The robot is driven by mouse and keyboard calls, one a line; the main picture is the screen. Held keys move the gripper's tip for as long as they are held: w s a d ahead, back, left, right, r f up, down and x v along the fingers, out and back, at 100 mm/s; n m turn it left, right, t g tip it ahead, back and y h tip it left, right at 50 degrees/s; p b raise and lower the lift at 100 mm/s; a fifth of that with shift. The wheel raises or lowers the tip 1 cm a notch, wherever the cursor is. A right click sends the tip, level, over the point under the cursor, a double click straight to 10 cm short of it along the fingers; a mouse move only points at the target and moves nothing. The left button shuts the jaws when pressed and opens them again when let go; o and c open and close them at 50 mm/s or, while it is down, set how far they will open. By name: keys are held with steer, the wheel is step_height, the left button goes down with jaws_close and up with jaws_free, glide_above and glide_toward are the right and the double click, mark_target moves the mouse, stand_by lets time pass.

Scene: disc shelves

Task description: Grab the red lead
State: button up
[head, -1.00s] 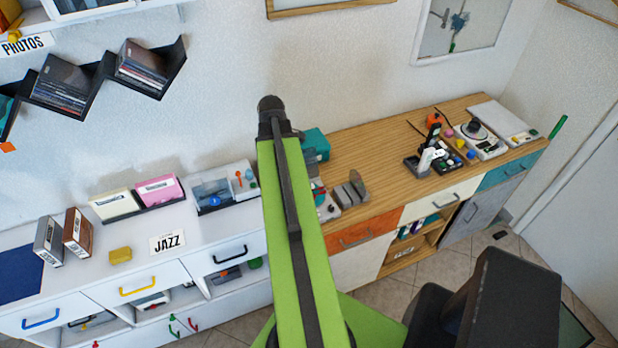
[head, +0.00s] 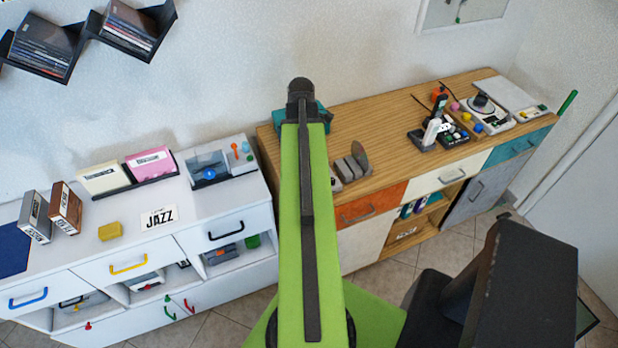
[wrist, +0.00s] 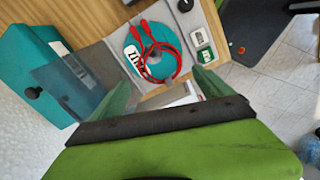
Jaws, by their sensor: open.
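The red lead (wrist: 151,46) lies coiled on a round teal disc (wrist: 130,50) in the wrist view, with its two ends pointing up and left. The disc rests on a grey piece on the wooden top. My gripper (wrist: 164,90) is open, its green fingers apart at the lower middle of the wrist view. In the head view my green arm hides the lead and my gripper.
In the wrist view, a teal box (wrist: 30,70) with a dark knob and a translucent panel (wrist: 75,80) stand left of the lead. The head view shows the wooden sideboard (head: 375,120) with several devices, and a white cabinet (head: 150,235) on the left.

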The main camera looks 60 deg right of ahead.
step_height(320, 180, down, 7)
steer(key=b, duration=0.6)
steer(key=shift+s+f, duration=0.1)
steer(key=shift+r, duration=0.2)
steer(key=shift+c, duration=0.4)
steer(key=c, duration=1.1)
steer(key=shift+r+p, duration=0.15)
steer(key=shift+p, duration=0.25)
